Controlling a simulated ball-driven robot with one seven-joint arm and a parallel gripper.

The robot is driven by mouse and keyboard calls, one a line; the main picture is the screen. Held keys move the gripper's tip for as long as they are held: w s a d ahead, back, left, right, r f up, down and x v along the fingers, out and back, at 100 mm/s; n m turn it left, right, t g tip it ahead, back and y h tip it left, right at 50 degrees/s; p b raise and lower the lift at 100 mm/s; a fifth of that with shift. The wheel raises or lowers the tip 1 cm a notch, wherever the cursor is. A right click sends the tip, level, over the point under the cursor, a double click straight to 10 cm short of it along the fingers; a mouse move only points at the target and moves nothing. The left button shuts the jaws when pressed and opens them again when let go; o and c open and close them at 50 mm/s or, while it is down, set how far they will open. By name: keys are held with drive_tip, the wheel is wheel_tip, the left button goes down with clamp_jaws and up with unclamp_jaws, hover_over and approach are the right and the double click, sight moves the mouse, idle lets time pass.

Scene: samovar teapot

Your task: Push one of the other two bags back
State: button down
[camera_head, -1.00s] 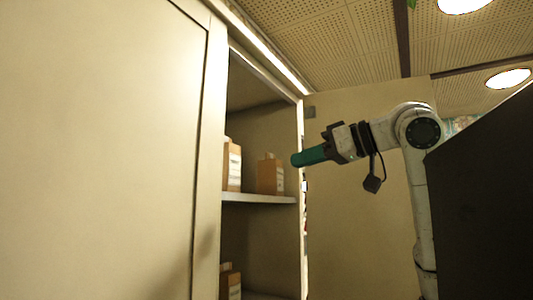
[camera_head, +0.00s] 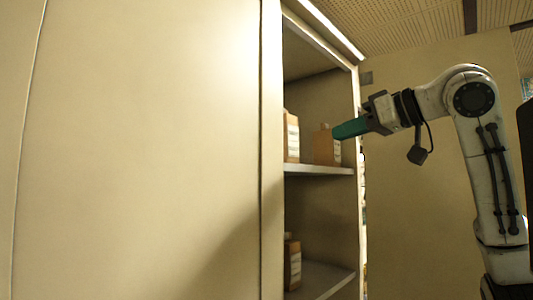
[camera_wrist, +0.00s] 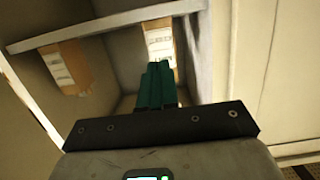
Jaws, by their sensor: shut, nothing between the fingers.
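Two brown paper bags with white labels stand on the cabinet's upper shelf: a left bag (camera_head: 291,138) and a right bag (camera_head: 324,149). Another bag (camera_head: 292,264) stands on the lower level, partly hidden by the cabinet's side. My gripper (camera_head: 336,131), with teal fingers, is shut and empty at the cabinet opening. In the head view its tip overlaps the upper part of the right bag; I cannot tell whether they touch. In the wrist view the shut fingers (camera_wrist: 156,70) point towards one labelled bag (camera_wrist: 159,42), and another bag (camera_wrist: 66,67) is at upper left.
The upper shelf (camera_head: 318,169) and the cabinet's front frame (camera_head: 354,110) are close to my gripper. A large pale panel (camera_head: 150,150) fills the left of the head view. A bare wall (camera_head: 410,210) is behind my arm.

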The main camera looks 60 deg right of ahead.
drive_tip(key=shift+f+x, duration=0.15)
drive_tip(key=shift+x, duration=1.3)
drive_tip(key=shift+f+x, duration=0.2)
drive_tip(key=shift+x, duration=1.2)
drive_tip(key=shift+f+x, duration=0.15)
drive_tip(key=shift+x, duration=1.3)
drive_tip(key=shift+w+r+x, duration=0.1)
drive_tip(key=shift+r+x, duration=0.25)
drive_tip(key=shift+x, duration=1.55)
drive_tip(key=shift+w+r+x, duration=0.1)
drive_tip(key=shift+r+x, duration=0.25)
drive_tip(key=shift+x, duration=1.5)
drive_tip(key=shift+r+x, duration=0.35)
drive_tip(key=shift+x, duration=1.55)
drive_tip(key=shift+s, duration=0.1)
drive_tip(key=f+b+v, duration=0.1)
drive_tip(key=v, duration=1.5)
drive_tip(key=shift+b, duration=0.4)
drive_tip(key=shift+s, duration=0.1)
